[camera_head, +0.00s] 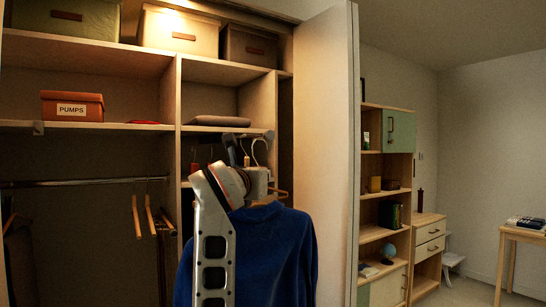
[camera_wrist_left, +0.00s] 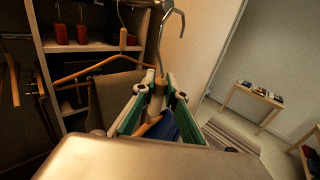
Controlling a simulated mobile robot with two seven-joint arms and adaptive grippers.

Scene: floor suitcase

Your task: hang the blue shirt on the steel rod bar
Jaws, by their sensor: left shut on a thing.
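The blue shirt (camera_head: 268,255) hangs on a wooden hanger, in front of the closet's right section. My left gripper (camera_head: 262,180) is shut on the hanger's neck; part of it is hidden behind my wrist. In the left wrist view the fingers (camera_wrist_left: 158,98) close around the wooden neck, with the steel hook (camera_wrist_left: 172,35) rising above and a bit of blue shirt (camera_wrist_left: 168,128) below. The steel rod bar (camera_head: 80,183) runs across the closet's left section, left of and apart from the held hanger. My right gripper is not in view.
Wooden hangers (camera_head: 137,217) hang at the rod's right end, by the divider (camera_head: 170,140). Another hanger (camera_wrist_left: 97,68) hangs near my gripper in the wrist view. A shelf with the PUMPS box (camera_head: 72,106) is above the rod. The closet door (camera_head: 325,150) stands open at right.

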